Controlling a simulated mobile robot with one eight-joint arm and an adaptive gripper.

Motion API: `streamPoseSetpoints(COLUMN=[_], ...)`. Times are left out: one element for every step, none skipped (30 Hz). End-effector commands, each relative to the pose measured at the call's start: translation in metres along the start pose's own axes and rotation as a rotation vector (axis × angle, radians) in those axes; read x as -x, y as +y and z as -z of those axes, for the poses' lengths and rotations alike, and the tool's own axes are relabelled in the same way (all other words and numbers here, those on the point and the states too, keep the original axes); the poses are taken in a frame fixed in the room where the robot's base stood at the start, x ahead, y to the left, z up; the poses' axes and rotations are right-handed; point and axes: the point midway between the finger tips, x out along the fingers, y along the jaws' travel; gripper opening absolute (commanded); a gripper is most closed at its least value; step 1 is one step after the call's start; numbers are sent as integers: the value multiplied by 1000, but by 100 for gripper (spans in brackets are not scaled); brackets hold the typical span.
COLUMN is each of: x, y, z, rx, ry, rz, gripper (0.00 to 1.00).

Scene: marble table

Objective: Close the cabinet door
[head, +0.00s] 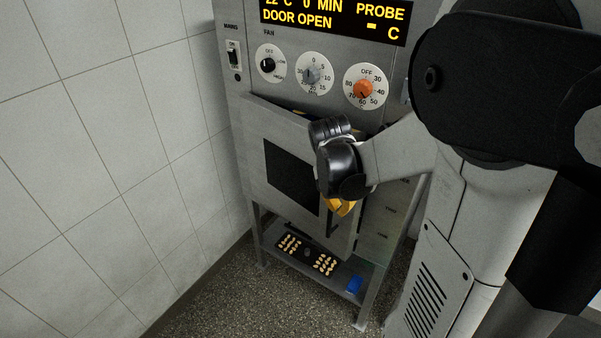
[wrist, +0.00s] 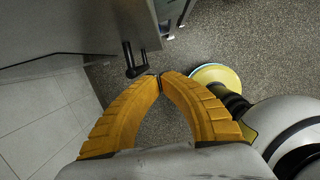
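The cabinet is a grey oven-like unit (head: 238,120) with dials and a lit display reading "DOOR OPEN". Its grey door (head: 256,165), with a dark window (head: 290,175), stands ajar, with a gap along its top edge. A black bar handle (head: 331,225) is low on the door; it also shows in the wrist view (wrist: 130,62). My gripper (head: 343,208) is in front of the door's right part, with its yellow fingers low near the handle. In the wrist view the fingertips (wrist: 160,80) meet with nothing visible between them, just right of the handle and seemingly apart from it.
A lower shelf under the cabinet holds a dark tray with several small pale pieces (head: 288,243) and a blue item (head: 354,285). A white tiled wall (head: 100,130) is close on the left. Speckled floor (head: 235,300) is clear in front.

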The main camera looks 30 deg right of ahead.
Motion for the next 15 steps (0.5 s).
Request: streamPoseSetpoints(x=[-13, -14, -14, -14, -15, -16, -16, -17, -17, -17, -18, -18, -18, -18, -18], y=[0, 0, 0, 0, 0, 0, 0, 0, 0, 0, 0, 0, 0, 0, 0], z=[0, -5, -13, -17, -21, -26, -29, -31, -34, -36, -37, -38, -39, -39, -40], rx=[-2, -4, -4, -4, -4, -3, -2, -2, -2, -2, -2, -1, 0, 0, 0], ry=[0, 0, 0, 0, 0, -1, -1, -1, -1, -1, -1, -1, -1, 0, 0], rz=[0, 0, 1, 1, 1, 0, 0, 0, 0, 0, 0, 0, 0, 0, -1], gripper=[0, 0, 0, 0, 0, 0, 0, 0, 0, 0, 0, 0, 0, 0, 0])
